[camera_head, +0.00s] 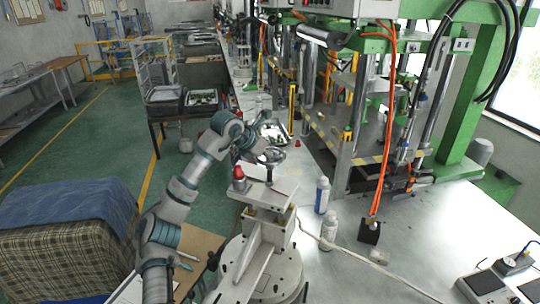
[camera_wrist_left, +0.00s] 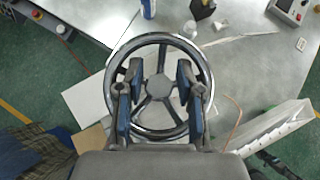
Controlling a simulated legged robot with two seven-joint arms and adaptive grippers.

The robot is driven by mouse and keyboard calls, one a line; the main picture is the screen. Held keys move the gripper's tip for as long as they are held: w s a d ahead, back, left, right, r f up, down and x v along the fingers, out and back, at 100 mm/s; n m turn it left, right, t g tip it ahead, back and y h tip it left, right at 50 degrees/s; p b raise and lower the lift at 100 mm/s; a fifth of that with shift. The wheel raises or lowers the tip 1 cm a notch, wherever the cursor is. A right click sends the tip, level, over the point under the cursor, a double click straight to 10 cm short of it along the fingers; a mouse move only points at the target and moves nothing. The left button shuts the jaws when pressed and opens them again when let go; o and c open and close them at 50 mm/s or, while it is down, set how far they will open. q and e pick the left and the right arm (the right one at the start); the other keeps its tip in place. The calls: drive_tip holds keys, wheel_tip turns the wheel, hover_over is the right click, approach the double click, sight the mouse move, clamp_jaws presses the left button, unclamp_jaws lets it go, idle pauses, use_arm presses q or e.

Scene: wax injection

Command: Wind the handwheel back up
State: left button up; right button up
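The handwheel (camera_wrist_left: 205,72) is a chrome ring with spokes and a grey hub, and fills the middle of the left wrist view. In the head view the wheel (camera_head: 272,157) sits on a dark post above a metal fixture (camera_head: 258,228). My left gripper (camera_wrist_left: 159,72) is open. Its two blue-and-grey fingers are apart over the wheel, one on each side of the hub; whether they touch the spokes or rim I cannot tell. In the head view my left gripper (camera_head: 262,150) is at the wheel, partly blended with it. My right gripper is in neither view.
A red-capped item (camera_head: 238,178) stands left of the post. A green-framed press (camera_head: 465,100) rises behind. A control box (camera_head: 484,286) is at the lower right.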

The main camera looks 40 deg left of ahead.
use_arm(q)
drive_tip(key=c, duration=0.7)
clamp_jaws()
drive_tip(key=shift+r+n+y+p, duration=0.15)
drive_tip(key=shift+n+y+p, duration=0.35)
drive_tip(key=shift+n+y, duration=0.15)
drive_tip(key=shift+a+n+y+p, duration=0.15)
drive_tip(key=shift+n+y+p, duration=0.2)
drive_tip(key=shift+n+y, duration=0.6)
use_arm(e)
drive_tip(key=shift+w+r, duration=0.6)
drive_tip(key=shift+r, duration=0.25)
use_arm(q)
drive_tip(key=o, duration=0.7)
unclamp_jaws()
drive_tip(key=shift+s, duration=0.15)
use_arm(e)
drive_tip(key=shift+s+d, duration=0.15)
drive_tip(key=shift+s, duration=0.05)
